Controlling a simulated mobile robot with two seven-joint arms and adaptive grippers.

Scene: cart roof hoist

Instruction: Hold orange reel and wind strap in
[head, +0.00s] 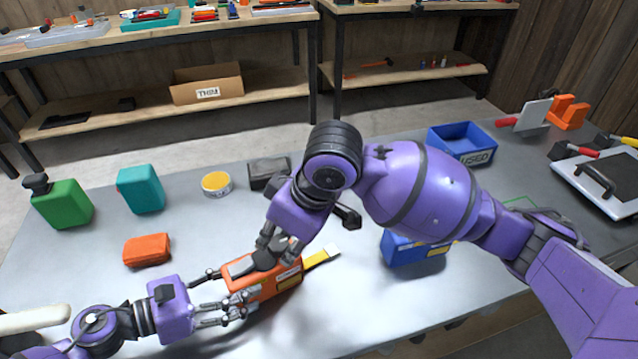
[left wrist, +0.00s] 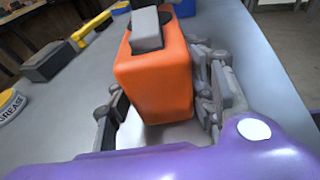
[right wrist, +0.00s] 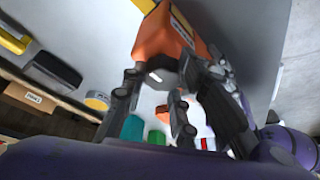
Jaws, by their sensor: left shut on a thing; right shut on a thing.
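The orange reel (head: 262,291) is a boxy orange body with grey parts on top, resting at the table's front. A yellow strap (head: 322,257) comes out of its right end. My left gripper (head: 226,296) is shut on the reel's left end; in the left wrist view the orange body (left wrist: 155,85) sits between its fingers, with a grey lever (left wrist: 147,30) on top. My right gripper (head: 274,250) reaches down onto the reel from above. The right wrist view shows a pale grey part (right wrist: 160,76) between its fingers, beside the orange body (right wrist: 165,32). The fingers partly hide the reel's top.
A smaller orange block (head: 147,250), green can (head: 63,204), teal can (head: 140,189), grease tin (head: 216,184) and dark block (head: 268,172) stand behind. A blue box (head: 405,249) is to the right. A blue USED bin (head: 462,143) stands at the back right.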

